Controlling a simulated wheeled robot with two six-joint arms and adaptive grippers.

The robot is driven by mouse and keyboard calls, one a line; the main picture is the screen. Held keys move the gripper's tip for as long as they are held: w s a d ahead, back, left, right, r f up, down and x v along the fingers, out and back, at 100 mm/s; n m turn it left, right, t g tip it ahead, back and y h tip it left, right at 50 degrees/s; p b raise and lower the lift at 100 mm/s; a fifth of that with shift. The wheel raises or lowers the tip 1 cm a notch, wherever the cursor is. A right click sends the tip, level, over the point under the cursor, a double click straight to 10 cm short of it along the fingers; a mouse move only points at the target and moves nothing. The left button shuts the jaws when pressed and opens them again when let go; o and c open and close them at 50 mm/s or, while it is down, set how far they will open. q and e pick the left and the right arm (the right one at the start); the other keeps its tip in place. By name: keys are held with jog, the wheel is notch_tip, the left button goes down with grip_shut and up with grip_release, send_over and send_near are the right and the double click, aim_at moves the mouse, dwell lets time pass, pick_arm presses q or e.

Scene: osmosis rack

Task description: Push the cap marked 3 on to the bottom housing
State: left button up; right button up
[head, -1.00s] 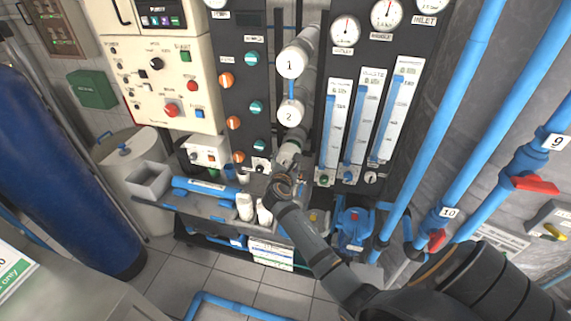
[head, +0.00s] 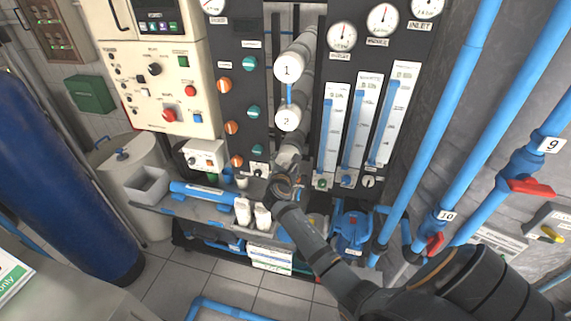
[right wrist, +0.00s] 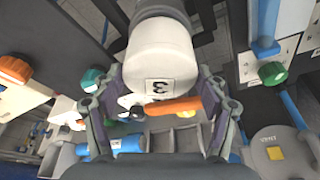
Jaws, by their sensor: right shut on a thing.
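The white cap marked 3 (right wrist: 160,58) shows large in the right wrist view, its label upside down on the near face. The fingers of my right gripper (right wrist: 160,97) lie on both sides of it, and the gripper is shut on it. In the head view my right gripper (head: 288,165) is just below cap 2 (head: 287,120), in front of the rack. A grey cylinder, seemingly the bottom housing (right wrist: 158,8), shows behind the cap in the wrist view. I cannot tell whether cap and housing touch. In the head view the gripper hides them. My left gripper is out of view.
Cap 1 (head: 288,68) sits above cap 2. Flow meters (head: 354,128) stand right of the housings, and a panel with orange and green knobs (head: 252,112) stands left.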

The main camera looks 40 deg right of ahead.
jog(key=shift+p, duration=0.3)
jog(key=shift+w+d, duration=0.4)
dwell(0.7)
jog(key=o, duration=1.3)
jog(key=shift+c, duration=0.2)
jog(key=v, duration=1.2)
